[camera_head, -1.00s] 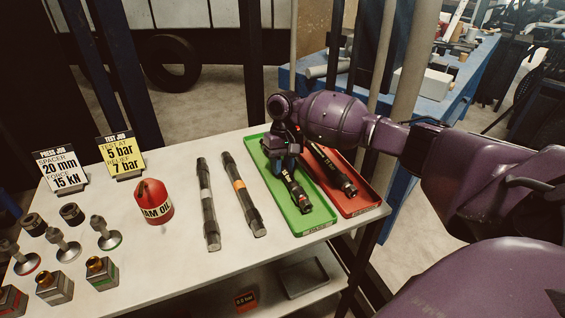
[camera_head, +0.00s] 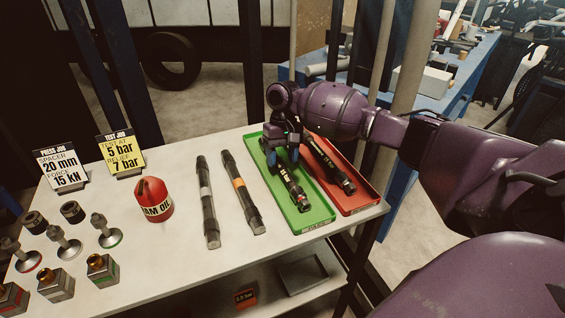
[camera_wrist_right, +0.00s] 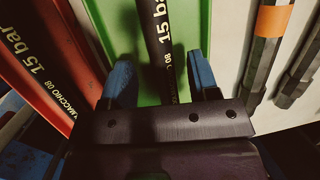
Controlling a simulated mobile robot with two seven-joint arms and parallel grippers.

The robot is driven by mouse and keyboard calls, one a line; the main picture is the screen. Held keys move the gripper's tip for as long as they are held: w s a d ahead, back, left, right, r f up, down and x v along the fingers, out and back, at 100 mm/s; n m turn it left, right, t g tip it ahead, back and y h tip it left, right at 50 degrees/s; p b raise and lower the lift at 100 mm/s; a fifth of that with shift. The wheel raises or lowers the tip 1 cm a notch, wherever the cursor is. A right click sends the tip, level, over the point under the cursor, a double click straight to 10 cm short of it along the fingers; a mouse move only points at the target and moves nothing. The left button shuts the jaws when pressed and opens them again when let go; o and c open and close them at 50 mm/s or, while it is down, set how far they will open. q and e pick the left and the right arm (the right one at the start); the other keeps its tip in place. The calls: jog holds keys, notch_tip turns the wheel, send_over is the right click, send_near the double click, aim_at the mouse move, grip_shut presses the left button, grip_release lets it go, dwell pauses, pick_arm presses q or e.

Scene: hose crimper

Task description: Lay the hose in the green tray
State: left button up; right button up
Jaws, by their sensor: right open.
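The green tray (camera_head: 317,215) lies on the table, left of the red tray. A black hose (camera_head: 292,188) with a white "15 bar" marking lies in the green tray along its length; it also shows in the right wrist view (camera_wrist_right: 160,40). My right gripper (camera_head: 284,162) is open over the far half of this hose. In the right wrist view its blue fingers (camera_wrist_right: 163,80) stand apart on either side of the hose, with gaps to it. The hose's far end is hidden behind the gripper. My left gripper is not in view.
The red tray (camera_head: 366,203) holds another black hose (camera_head: 329,167). Two more hoses, one white-banded (camera_head: 207,205) and one orange-banded (camera_head: 241,195), lie on the bare table. A red oil can (camera_head: 153,200), job cards and several fittings stand at left.

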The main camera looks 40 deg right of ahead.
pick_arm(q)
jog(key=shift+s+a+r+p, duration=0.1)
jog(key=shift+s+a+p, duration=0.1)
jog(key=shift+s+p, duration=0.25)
pick_arm(e)
jog(key=v, duration=0.8)
jog(key=shift+r, duration=0.4)
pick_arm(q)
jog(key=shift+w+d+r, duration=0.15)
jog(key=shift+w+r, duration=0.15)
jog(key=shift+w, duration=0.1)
